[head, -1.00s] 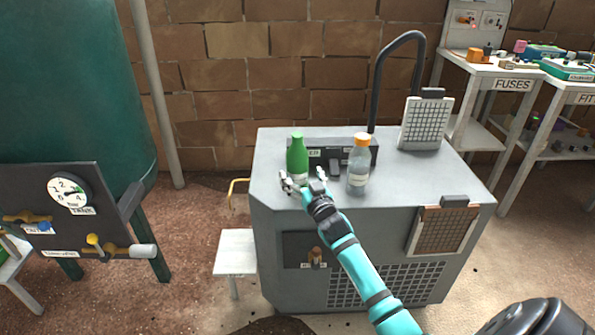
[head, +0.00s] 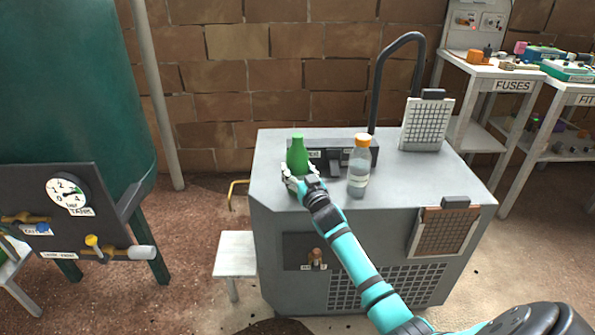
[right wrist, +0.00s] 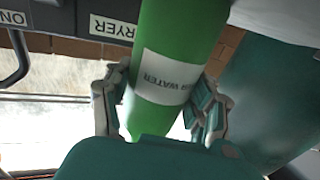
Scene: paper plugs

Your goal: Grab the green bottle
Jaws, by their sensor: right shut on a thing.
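The green bottle (head: 297,155) stands upright near the front left of the grey machine's top in the head view. My right gripper (head: 299,181) is shut around its lower part and partly hides it there. In the right wrist view the green bottle (right wrist: 183,40) lies between the two fingers of my right gripper (right wrist: 160,105), one on each side. Its white label with the word WATER faces the camera. My left gripper is not in view.
A clear bottle with an orange cap (head: 359,168) stands close on the right, on the grey machine (head: 420,180). A dark panel (head: 335,152) is behind the bottles. A black curved pipe (head: 378,75) and a grid-faced filter (head: 424,124) stand farther right. A white stool (head: 235,254) is at the left.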

